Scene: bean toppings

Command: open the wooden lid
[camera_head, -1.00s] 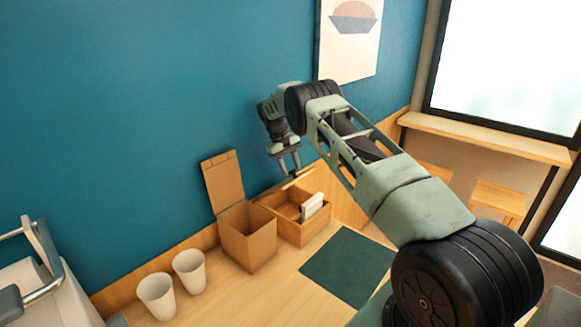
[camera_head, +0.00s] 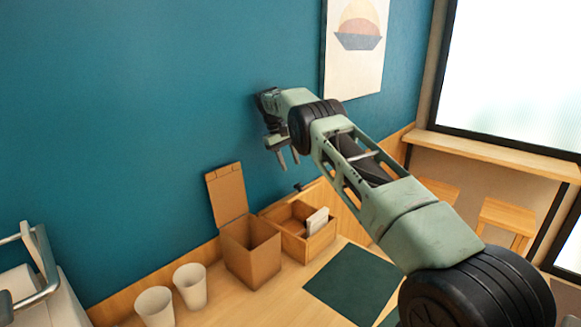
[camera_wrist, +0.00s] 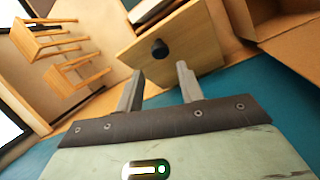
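The wooden lid (camera_wrist: 185,45) is a light panel with a black knob (camera_wrist: 160,47). In the wrist view it stands open beyond my fingertips, its knob side facing me. In the head view the knob (camera_head: 298,187) shows at the back of the wooden box (camera_head: 294,243), whose inside is exposed. My gripper (camera_head: 289,158) is above and behind that box, close to the blue wall. In the wrist view the two fingers of my gripper (camera_wrist: 160,82) are apart, with nothing between them. They are clear of the knob.
A taller brown box (camera_head: 252,258) with its flap (camera_head: 227,194) raised stands left of the wooden box. White cards (camera_head: 317,221) are in the wooden box. Two white cups (camera_head: 190,287) stand front left. A dark green mat (camera_head: 353,275) lies on the right. Stools (camera_head: 505,218) stand beyond.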

